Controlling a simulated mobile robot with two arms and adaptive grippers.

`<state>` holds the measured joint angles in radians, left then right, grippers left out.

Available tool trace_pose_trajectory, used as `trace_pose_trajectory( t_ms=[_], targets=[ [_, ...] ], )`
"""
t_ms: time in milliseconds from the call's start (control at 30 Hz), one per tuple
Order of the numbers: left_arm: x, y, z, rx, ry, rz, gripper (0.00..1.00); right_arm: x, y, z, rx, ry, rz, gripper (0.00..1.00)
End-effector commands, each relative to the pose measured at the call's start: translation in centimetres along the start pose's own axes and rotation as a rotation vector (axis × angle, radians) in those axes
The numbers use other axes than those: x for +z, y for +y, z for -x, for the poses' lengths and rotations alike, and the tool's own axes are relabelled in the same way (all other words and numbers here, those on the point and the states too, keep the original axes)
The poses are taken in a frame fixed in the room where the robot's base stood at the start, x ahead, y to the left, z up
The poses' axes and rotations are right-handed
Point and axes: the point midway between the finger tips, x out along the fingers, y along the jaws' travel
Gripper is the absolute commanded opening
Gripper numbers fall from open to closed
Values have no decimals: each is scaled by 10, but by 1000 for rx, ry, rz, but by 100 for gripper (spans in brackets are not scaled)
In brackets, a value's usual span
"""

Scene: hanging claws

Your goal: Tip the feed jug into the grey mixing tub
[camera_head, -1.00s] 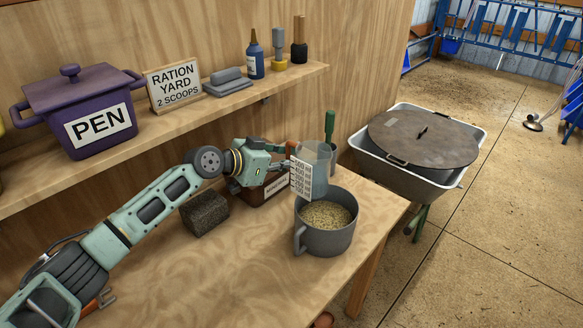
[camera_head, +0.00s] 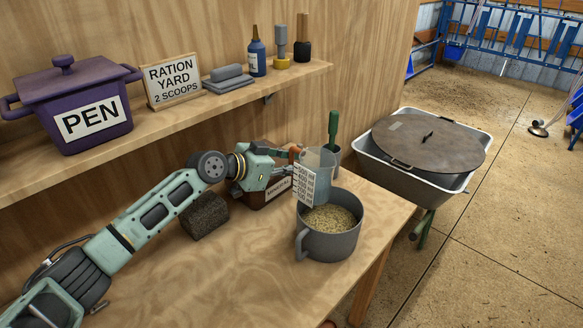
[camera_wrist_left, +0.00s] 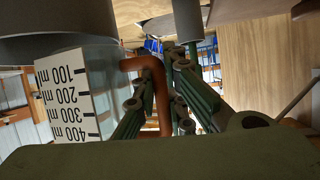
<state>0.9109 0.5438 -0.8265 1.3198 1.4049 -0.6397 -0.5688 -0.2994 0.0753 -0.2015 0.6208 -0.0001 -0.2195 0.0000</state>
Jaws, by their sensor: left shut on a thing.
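The feed jug (camera_head: 321,174) is clear and bluish, with a white scale panel on its side. It is above the back rim of the grey mixing tub (camera_head: 327,246), which stands on the bench with pale grain inside. My left gripper (camera_head: 291,155) is shut on the jug's orange-brown handle. The handle (camera_wrist_left: 157,90) runs between the finger links in the left wrist view, beside the scale panel (camera_wrist_left: 75,95). No grain is visibly falling. I cannot tell how far the jug is tilted or what it holds. My right gripper is out of view.
A dark rough block (camera_head: 206,216) and a brown labelled box (camera_head: 268,192) are near my left arm. A cup with a green-handled tool (camera_head: 333,126) stands behind the jug. A lidded trough (camera_head: 432,181) stands right of the bench. The bench front (camera_head: 235,280) is clear.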

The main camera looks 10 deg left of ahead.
Motion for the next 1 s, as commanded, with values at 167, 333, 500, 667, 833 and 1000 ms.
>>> trace_pose_trajectory(
  t_ms=[167,333,500,667,833,1000],
  targets=[
    [-17,-6,8,-36,-15,-85,0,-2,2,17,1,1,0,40],
    [-26,-11,12,-69,-33,-164,0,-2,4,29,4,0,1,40],
    [-34,-16,17,-102,-52,-241,0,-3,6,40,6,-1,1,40],
    [-31,-16,16,-104,-54,-247,0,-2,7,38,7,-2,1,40],
    [-35,-16,18,-117,-61,-280,0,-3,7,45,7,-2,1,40],
    [-38,-17,20,-131,-70,-313,0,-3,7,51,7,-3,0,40]
  ],
)
